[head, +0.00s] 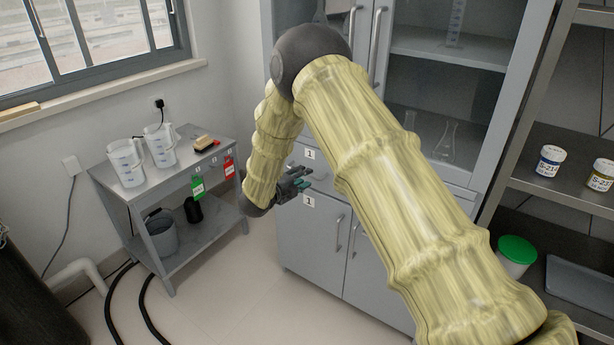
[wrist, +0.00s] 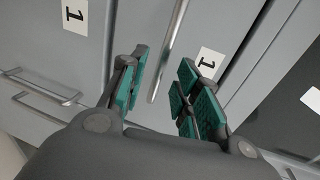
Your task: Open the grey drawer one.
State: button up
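The grey drawer one (head: 323,165) is in the cabinet below the glass doors, with a white "1" label (head: 310,154) on its front. In the wrist view its bar handle (wrist: 172,40) runs steeply up the picture beside the "1" label (wrist: 210,62). My gripper (head: 302,181) is in front of the drawer. In the wrist view my gripper (wrist: 163,75) is open, its green-padded fingers on either side of the handle's lower end. I see no clear contact with it. In the head view the handle is mostly hidden by my gripper and arm.
Lower cabinet doors (head: 310,240) sit under the drawer, with upright handles (head: 339,232). A side table (head: 180,175) with beakers stands left. A shelf rack (head: 560,185) with jars stands right. Floor between table and cabinet is clear.

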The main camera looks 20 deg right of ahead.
jog(key=shift+x, duration=1.7)
jog(key=shift+c, duration=0.2)
jog(key=shift+s, duration=0.1)
grip_shut()
